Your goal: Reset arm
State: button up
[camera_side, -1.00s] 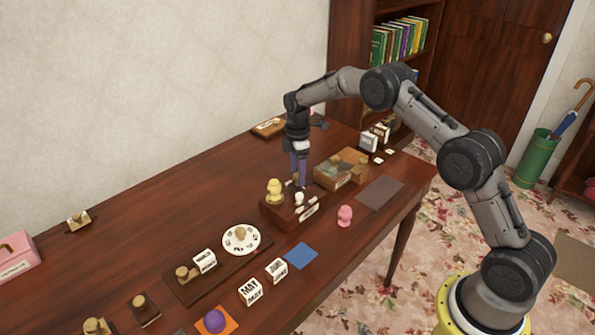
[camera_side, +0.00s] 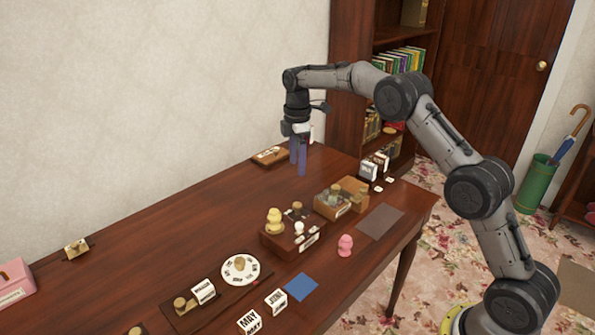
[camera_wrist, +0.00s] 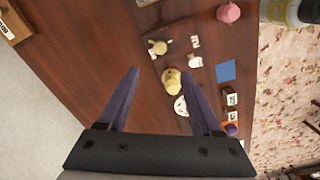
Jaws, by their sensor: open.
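My gripper (camera_side: 299,160) hangs above the back part of the brown table (camera_side: 150,275), its two purple fingers pointing down, apart and with nothing between them. In the wrist view the fingers of my gripper (camera_wrist: 160,100) are spread wide. Below and in front of it in the side view is a dark wooden stand (camera_side: 283,243) with a yellow figure (camera_side: 274,221) and a small white piece (camera_side: 299,228) on it.
A wooden box (camera_side: 333,205) stands right of the stand. A pink figure (camera_side: 345,245), blue square (camera_side: 301,286), white dial (camera_side: 240,269) and lettered cubes (camera_side: 276,301) lie toward the front. A wooden plaque (camera_side: 270,155) lies near the wall.

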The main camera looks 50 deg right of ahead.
jog(key=shift+r, duration=0.1)
jog(key=s+a+r+t, duration=0.2)
jog(key=s+r, duration=0.3)
jog(key=r, duration=0.5)
jog(key=s+a+r+t, duration=0.1)
jog(key=s+a+r, duration=0.2)
jog(key=s+r, duration=0.5)
jog(key=s+a+r+m+t, duration=0.25)
jog(key=s+r, duration=0.25)
jog(key=s, duration=0.7)
jog(key=s+a+f+m, duration=0.1)
jog(key=s+f+m, duration=0.9)
jog(key=s+f, duration=0.3)
jog(key=shift+s, duration=1.2)
jog(key=shift+r+m, duration=0.1)
jog(key=shift+m, duration=0.15)
jog(key=shift+c, duration=0.2)
